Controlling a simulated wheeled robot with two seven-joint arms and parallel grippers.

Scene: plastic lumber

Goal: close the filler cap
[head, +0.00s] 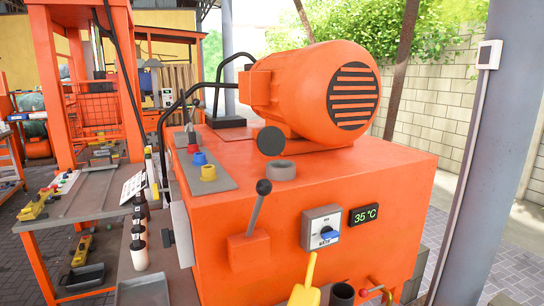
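The filler cap (270,141) is a dark round disc. It stands upright on the orange machine's top, at the back of a short grey filler neck (281,171). The neck's mouth is uncovered, with a dark opening. The cap's hinge cannot be made out. Neither of my grippers is in the head view.
The orange machine (340,200) carries a big motor (325,92) right behind the cap. A black-knobbed lever (258,205) rises in front of the neck. Coloured buttons (208,172) sit left. A grey pillar (480,150) stands right. The space above the neck is clear.

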